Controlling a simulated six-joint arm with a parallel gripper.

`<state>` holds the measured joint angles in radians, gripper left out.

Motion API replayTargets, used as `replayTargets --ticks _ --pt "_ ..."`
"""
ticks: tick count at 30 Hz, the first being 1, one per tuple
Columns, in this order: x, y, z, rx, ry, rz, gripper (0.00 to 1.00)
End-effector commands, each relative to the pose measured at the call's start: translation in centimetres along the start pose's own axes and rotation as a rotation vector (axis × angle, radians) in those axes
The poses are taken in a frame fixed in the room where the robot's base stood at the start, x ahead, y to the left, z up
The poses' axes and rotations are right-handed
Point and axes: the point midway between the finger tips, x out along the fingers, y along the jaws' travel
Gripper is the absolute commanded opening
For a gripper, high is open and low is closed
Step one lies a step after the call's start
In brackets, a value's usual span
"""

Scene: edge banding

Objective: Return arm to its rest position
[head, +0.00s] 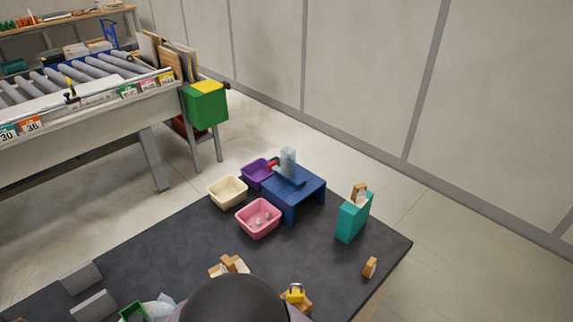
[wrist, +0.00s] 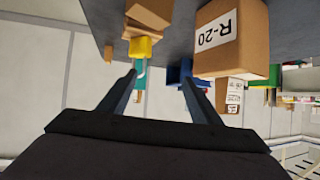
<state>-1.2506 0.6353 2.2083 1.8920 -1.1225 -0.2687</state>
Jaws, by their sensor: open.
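My gripper (wrist: 160,84) shows in the wrist view, its two dark fingers spread apart with nothing between them. The wrist picture looks upside down, with the table (wrist: 110,18) at its top. Beyond the fingers are a yellow item (wrist: 140,47) with a hooked end and a cardboard box (wrist: 232,38) labelled R-20; neither appears held. In the head view a dark rounded part of my arm fills the bottom middle over the table (head: 165,245). The fingers cannot be seen there.
Pink (head: 258,219), cream (head: 228,192) and purple (head: 256,173) bins stand by a blue stand (head: 293,191). A teal holder (head: 354,217) and a small wooden block (head: 370,267) are at right. Grey wedges (head: 81,277) lie at left. A roller conveyor (head: 75,75) stands behind.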

Motion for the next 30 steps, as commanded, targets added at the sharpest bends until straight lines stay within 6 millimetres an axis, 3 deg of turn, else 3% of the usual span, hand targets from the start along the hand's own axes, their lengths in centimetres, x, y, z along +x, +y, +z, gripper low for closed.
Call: replayTargets --ticks 1,8,12,16,20,30 --pt "0.7 -0.8 -1.6 0.009 -0.038 -0.023 0.58" --pt "3.8 -4.1 -6.3 -0.008 -0.223 -0.2 0.58" --pt "4.0 -5.4 -8.5 -0.019 -0.354 -0.337 0.58" --pt "3.3 -4.5 -10.5 -0.066 -0.488 -0.441 0.58" --pt "2.1 -1.1 -12.0 -0.153 -0.621 -0.492 0.58" --pt "-1.9 14.8 -13.6 -0.417 -0.934 -0.345 0.58"
